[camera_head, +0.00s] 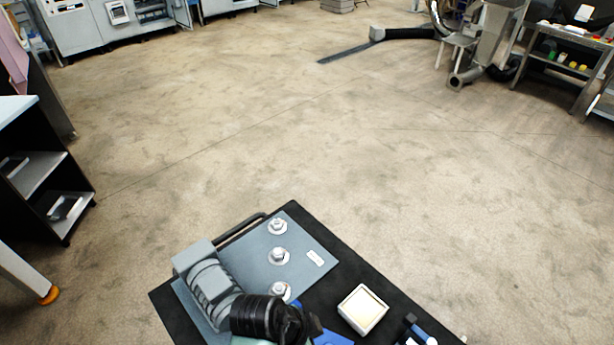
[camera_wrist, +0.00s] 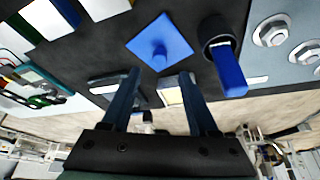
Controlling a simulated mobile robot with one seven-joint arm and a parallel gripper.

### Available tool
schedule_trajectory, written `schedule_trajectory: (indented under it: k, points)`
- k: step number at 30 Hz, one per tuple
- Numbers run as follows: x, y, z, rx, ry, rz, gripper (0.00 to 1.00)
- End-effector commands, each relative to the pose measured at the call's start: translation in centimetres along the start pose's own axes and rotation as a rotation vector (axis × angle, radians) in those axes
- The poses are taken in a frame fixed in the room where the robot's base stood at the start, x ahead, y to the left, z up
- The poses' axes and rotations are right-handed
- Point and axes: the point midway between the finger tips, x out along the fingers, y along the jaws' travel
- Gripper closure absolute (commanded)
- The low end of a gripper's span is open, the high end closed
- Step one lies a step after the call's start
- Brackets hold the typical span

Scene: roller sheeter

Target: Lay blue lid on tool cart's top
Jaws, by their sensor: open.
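The blue lid (camera_wrist: 160,42) is square with a round knob and shows in the wrist view just beyond my fingertips. It appears to lie flat on the black top (camera_wrist: 105,45) of the tool cart. My gripper (camera_wrist: 159,74) is open, with nothing held between its two fingers. I cannot tell how high the fingertips are above the top. In the head view the black cart top (camera_head: 310,222) is at the bottom, and my arm covers part of it. A blue patch (camera_head: 335,338) at the bottom edge may be the lid.
A grey plate with several bolts (camera_head: 278,256) lies on the cart top. A cream open box (camera_head: 363,310) stands to its right. A blue-handled item (camera_wrist: 228,70) is right of the lid. A shelf unit (camera_head: 40,170) stands left; open floor lies beyond the cart.

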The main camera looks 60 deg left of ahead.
Motion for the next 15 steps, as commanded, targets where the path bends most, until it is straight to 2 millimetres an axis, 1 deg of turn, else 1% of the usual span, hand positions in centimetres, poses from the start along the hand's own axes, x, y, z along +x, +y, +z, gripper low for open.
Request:
schedule_trajectory:
  k: [1, 6, 10, 15]
  points:
    - [-1.1, -0.1, -0.1, 0.001, 0.002, -0.004, 0.4]
    - [-4.0, -0.1, -0.1, 0.001, 0.002, -0.001, 0.4]
    - [-5.2, 0.0, -0.1, 0.001, 0.001, 0.0, 0.4]
    - [-5.8, 0.0, 0.0, 0.0, 0.0, 0.001, 0.4]
